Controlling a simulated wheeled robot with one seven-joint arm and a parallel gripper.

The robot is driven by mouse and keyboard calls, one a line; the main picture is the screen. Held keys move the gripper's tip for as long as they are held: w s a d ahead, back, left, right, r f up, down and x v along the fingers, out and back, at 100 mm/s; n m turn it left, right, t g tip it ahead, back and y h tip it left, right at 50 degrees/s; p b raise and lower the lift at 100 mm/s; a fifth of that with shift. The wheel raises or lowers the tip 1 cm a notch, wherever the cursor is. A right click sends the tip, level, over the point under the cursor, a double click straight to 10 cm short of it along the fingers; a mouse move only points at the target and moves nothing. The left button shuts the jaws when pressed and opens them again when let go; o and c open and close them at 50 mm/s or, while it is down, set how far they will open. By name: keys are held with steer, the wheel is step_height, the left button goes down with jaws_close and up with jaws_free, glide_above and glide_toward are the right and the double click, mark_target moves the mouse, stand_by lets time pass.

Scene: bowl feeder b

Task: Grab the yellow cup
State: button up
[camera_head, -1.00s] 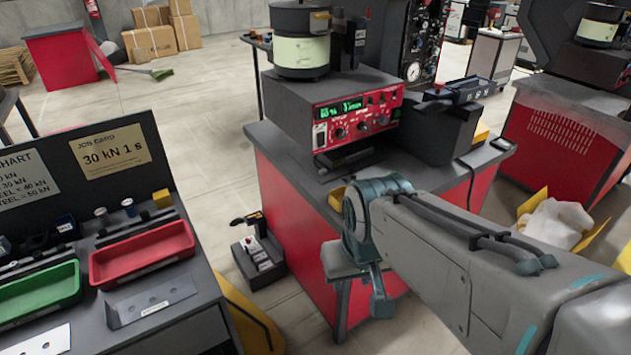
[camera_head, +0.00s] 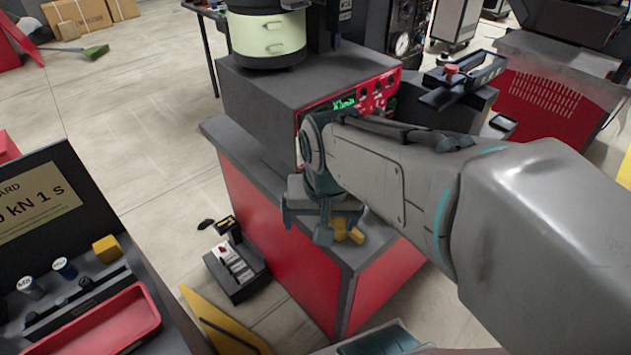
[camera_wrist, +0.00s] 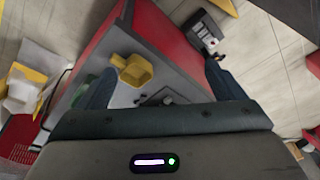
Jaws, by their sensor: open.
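The yellow cup (camera_wrist: 133,70) rests on the grey top of the red bench (camera_wrist: 172,48), near its edge, in the wrist view. In the head view the yellow cup (camera_head: 347,230) is partly hidden behind my gripper (camera_head: 312,218). My gripper is open and empty above the bench's front corner. In the wrist view its two fingers stand wide apart, and the cup shows beyond them, between the fingers and nearer the left one. The gripper appears apart from the cup.
A control box (camera_head: 340,108) with a red panel carries a round feeder bowl (camera_head: 267,40) behind my gripper. A red tray (camera_head: 105,330) lies on the left table. A dark box (camera_head: 237,268) and a yellow panel (camera_head: 222,325) are on the floor between.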

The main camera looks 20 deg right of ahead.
steer(key=w+d+f+m+g+b, duration=0.1)
steer(key=w+d+m, duration=0.35)
steer(key=m, duration=0.85)
steer(key=m+g+b, duration=0.1)
steer(key=m+g, duration=0.1)
steer(key=m, duration=1.3)
glide_above(342, 229)
step_height(342, 229, down, 4)
steer(key=f, duration=0.1)
step_height(342, 229, down, 13)
steer(key=shift+r+b, duration=0.15)
steer(key=shift+b, duration=0.25)
steer(key=c, duration=1.2)
